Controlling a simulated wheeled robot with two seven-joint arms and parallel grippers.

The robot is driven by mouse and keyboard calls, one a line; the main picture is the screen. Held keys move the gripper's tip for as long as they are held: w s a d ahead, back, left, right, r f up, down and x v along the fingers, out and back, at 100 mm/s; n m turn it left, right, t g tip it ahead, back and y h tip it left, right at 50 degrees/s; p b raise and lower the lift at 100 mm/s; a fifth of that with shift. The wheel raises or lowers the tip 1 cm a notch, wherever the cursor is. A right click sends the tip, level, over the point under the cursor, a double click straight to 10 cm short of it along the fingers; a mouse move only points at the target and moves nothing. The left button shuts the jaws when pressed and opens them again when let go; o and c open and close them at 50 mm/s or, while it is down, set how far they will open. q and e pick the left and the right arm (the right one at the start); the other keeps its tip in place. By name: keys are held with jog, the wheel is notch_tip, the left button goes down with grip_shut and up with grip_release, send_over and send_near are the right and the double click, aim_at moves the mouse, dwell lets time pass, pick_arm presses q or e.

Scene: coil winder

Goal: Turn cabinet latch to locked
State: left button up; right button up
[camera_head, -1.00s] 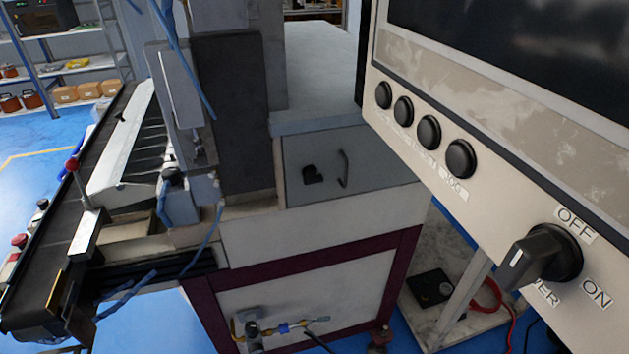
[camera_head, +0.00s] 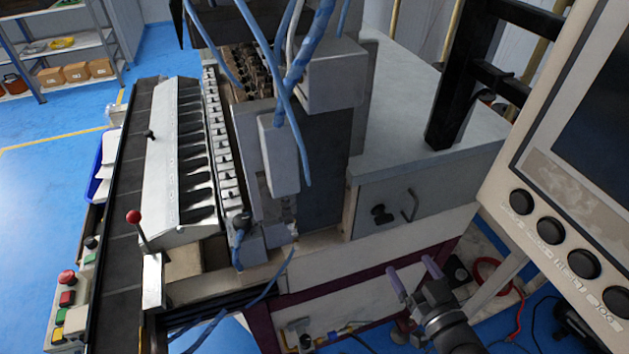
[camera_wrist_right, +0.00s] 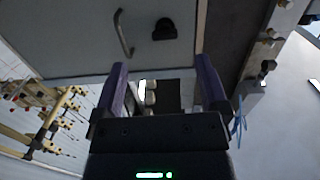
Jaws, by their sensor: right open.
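The cabinet latch (camera_head: 382,214) is a small black knob on the grey cabinet door (camera_head: 367,200), left of a dark bar handle (camera_head: 410,205). My right gripper (camera_head: 412,275) is below and slightly right of the latch in the head view, open and empty, its purple fingers apart. In the right wrist view the picture is turned over: the latch (camera_wrist_right: 164,29) and handle (camera_wrist_right: 123,33) show beyond the open fingers (camera_wrist_right: 162,78), apart from them. My left gripper is in neither view.
A control panel with round black buttons (camera_head: 549,230) stands close on the right. The winder's bed (camera_head: 180,150) and a red-knobbed lever (camera_head: 134,217) are at left. Blue hoses (camera_head: 290,90) hang in the middle. A red cable (camera_head: 497,283) lies behind my right gripper.

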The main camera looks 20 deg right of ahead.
aim_at(387, 221)
jog(key=shift+t+y, duration=0.3)
jog(key=w, duration=0.3)
jog(key=w+r, duration=0.1)
jog(key=w, duration=0.2)
jog(key=w+a+r+b, duration=0.1)
jog(key=w, duration=0.2)
jog(key=shift+w, duration=0.7)
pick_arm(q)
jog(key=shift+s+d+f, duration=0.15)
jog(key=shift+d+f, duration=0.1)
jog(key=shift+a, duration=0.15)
